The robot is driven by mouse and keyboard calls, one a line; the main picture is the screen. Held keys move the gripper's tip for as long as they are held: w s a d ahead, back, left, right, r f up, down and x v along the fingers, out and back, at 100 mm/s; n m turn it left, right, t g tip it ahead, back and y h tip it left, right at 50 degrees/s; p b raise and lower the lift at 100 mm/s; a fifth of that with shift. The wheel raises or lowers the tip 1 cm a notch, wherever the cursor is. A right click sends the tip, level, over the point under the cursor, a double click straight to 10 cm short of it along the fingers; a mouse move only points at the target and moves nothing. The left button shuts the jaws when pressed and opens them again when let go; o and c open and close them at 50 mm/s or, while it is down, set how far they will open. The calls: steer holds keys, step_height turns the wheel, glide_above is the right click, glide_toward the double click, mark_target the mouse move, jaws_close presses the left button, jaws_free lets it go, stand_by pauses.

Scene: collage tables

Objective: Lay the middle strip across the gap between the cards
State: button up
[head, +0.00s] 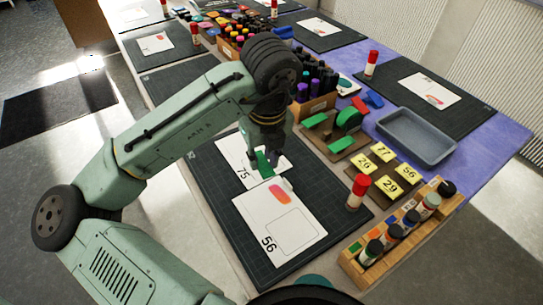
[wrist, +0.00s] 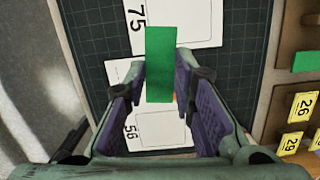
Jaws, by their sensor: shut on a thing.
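A green strip (head: 263,163) is held upright-looking between the fingers of my gripper (head: 268,168); it also shows in the wrist view (wrist: 160,65), its long side running from one card towards the other. The card marked 75 (head: 228,152) and the card marked 56 (head: 270,232) lie on a dark gridded mat (head: 225,210). In the wrist view the strip hides part of both cards and part of the narrow gap between them. My gripper is above the place where the cards come close. I cannot tell whether the strip touches them.
A brown board (head: 333,147) with green pieces stands right of the mat. Beside it are yellow number tiles (head: 382,153), a grey tray (head: 415,137) and a wooden bottle rack (head: 405,235). A red-capped glue stick (head: 358,192) stands on the mat's right edge.

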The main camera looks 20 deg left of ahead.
mark_target(263, 183)
steer(key=shift+f+b, duration=2.8)
steer(key=shift+f, duration=0.45)
steer(key=o, duration=0.8)
steer(key=shift+c, duration=0.2)
steer(key=r, duration=0.4)
steer(key=s+d+r, duration=0.1)
steer(key=r, duration=0.7)
steer(key=shift+s+d, duration=0.15)
steer(key=shift+d, duration=0.05)
